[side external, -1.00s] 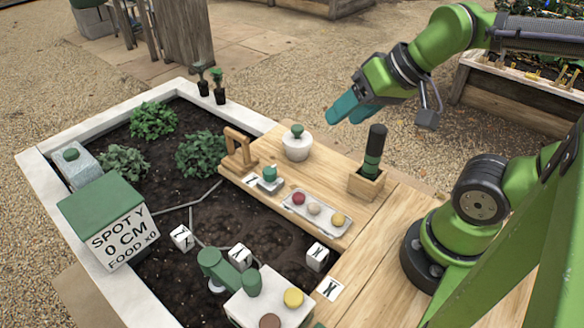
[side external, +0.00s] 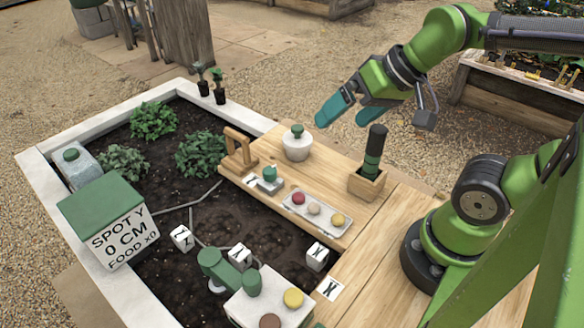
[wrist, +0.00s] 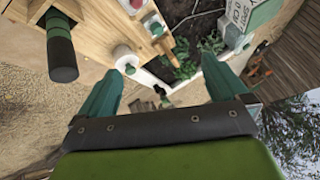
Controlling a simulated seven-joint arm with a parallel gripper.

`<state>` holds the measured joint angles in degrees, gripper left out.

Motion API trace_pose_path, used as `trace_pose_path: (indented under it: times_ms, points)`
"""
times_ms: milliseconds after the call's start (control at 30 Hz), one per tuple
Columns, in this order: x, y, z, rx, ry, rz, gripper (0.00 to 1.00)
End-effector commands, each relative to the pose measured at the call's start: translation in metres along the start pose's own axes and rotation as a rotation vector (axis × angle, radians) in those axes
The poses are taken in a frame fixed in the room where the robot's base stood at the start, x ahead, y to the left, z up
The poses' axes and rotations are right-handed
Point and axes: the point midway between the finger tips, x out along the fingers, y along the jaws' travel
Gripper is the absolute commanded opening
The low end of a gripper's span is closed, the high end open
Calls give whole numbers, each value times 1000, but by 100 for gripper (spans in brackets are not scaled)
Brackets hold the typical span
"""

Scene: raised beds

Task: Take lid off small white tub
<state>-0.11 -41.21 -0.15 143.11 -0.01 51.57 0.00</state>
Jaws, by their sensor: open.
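The small white tub (side external: 297,152) stands upright on the wooden board at the back of the raised bed. Its lid (side external: 297,136) is on it, pale with a green knob on top. In the wrist view the tub (wrist: 124,57) shows ahead of the left fingertip, with the green knob on its near side. My gripper (side external: 341,114) is open and empty, its teal fingers spread apart. It hangs in the air above and to the right of the tub, touching nothing. In the wrist view my gripper (wrist: 170,74) shows both fingers with a clear gap.
A dark green-banded cylinder stands in a wooden holder (side external: 367,184) right of the tub. A wooden handle frame (side external: 238,153) and a small green-knobbed block (side external: 269,180) are to the left. A tray (side external: 316,222) with coloured discs lies in front. Air around the gripper is free.

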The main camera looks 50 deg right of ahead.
Motion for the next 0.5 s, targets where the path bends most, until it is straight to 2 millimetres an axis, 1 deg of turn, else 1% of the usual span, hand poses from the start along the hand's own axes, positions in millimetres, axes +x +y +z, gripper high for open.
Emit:
trace_pose_path:
  times_ms: [67,167,400,500]
  points:
    - [11,3,-6,8,-41,23,100]
    - [27,10,-24,2,-90,75,100]
    - [72,39,-83,-69,-158,231,100]
    - [84,50,-103,-104,-161,281,100]
